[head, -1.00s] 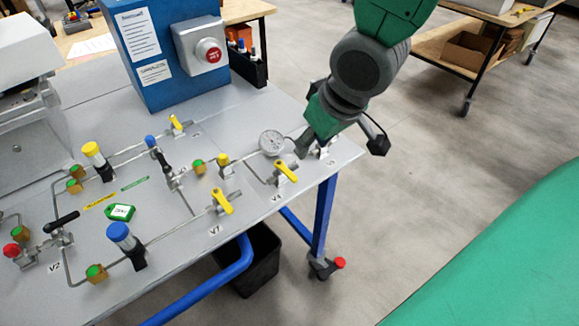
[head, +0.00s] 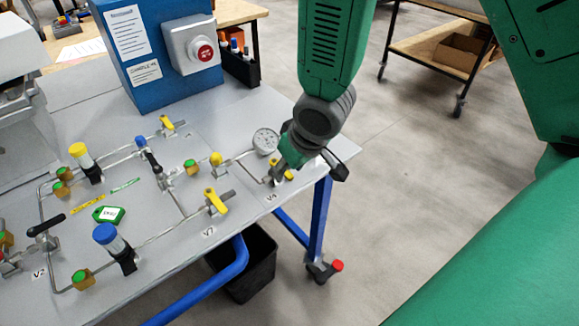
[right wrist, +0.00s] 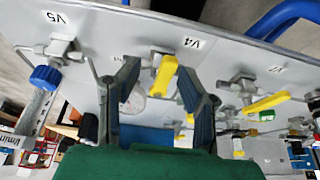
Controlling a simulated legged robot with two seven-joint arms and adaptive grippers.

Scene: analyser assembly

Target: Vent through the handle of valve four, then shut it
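Valve four, with its V4 label (head: 271,197), is near the front right corner of the panel. My right gripper (head: 277,171) is at this valve and partly hides its yellow handle (head: 288,174) in the head view. In the right wrist view the right gripper (right wrist: 160,76) is open, its two fingers on either side of the yellow handle (right wrist: 165,78). I cannot tell whether either finger touches it. The V4 label (right wrist: 190,43) shows beyond the handle. My left gripper is not in view.
A round gauge (head: 265,141) stands close beside my right gripper. The V7 valve's yellow handle (head: 215,201) lies to the left. In the right wrist view, the V5 valve's blue knob (right wrist: 46,78) is left of the fingers. A blue box with a red button (head: 205,52) stands behind.

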